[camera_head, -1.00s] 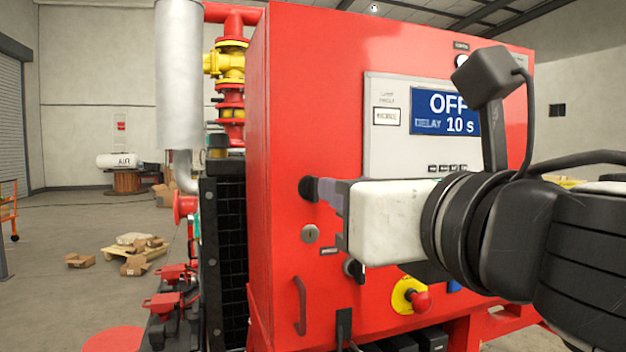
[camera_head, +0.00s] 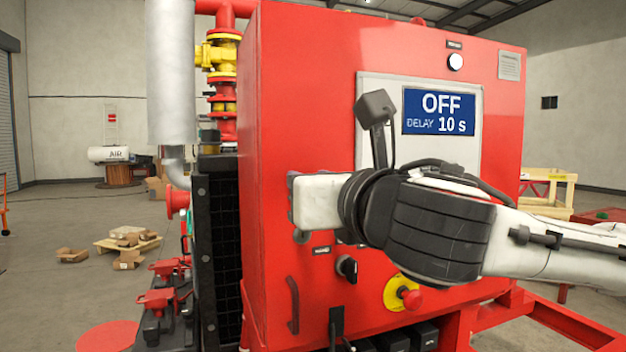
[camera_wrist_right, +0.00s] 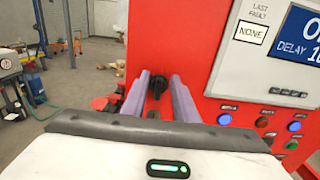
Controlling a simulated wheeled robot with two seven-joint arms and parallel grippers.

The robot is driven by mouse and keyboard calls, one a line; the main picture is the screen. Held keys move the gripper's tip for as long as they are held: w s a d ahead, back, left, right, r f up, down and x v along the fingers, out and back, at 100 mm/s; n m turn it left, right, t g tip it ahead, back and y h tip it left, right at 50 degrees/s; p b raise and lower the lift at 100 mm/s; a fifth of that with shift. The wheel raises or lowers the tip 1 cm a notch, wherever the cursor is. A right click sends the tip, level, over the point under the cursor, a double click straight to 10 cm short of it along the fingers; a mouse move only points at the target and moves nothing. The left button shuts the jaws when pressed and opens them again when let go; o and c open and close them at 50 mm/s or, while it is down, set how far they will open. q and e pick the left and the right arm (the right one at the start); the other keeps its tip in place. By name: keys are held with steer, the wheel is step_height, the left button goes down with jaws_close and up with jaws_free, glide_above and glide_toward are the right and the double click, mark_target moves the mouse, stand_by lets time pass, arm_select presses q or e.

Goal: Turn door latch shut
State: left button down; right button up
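The red cabinet door (camera_head: 275,130) faces me. A black latch knob (camera_wrist_right: 158,86) shows in the right wrist view, near the door's left edge. My right gripper (camera_wrist_right: 160,78) is open, with its two purple-grey fingers on either side of the knob's outline. Gaps show beside the knob, and I cannot tell whether either finger touches it. In the head view, my right gripper (camera_head: 291,193) is up at the door's left side and hides the latch. The knob's exact turn angle is unclear. My left gripper is not in view.
A display panel (camera_head: 441,111) reads OFF. Below my right arm are a black rotary switch (camera_head: 347,268), a red stop button (camera_head: 409,297) on a yellow plate, and a door handle (camera_head: 292,305). Black grille and red pipework stand left of the cabinet.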

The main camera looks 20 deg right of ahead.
jaws_close()
steer(key=shift+m, duration=0.4)
steer(key=m, duration=0.5)
steer(key=d+f+m+b, duration=0.1)
steer(key=m, duration=0.5)
steer(key=m+b, duration=0.1)
steer(key=m, duration=0.5)
steer(key=shift+d+f, duration=0.4)
jaws_free()
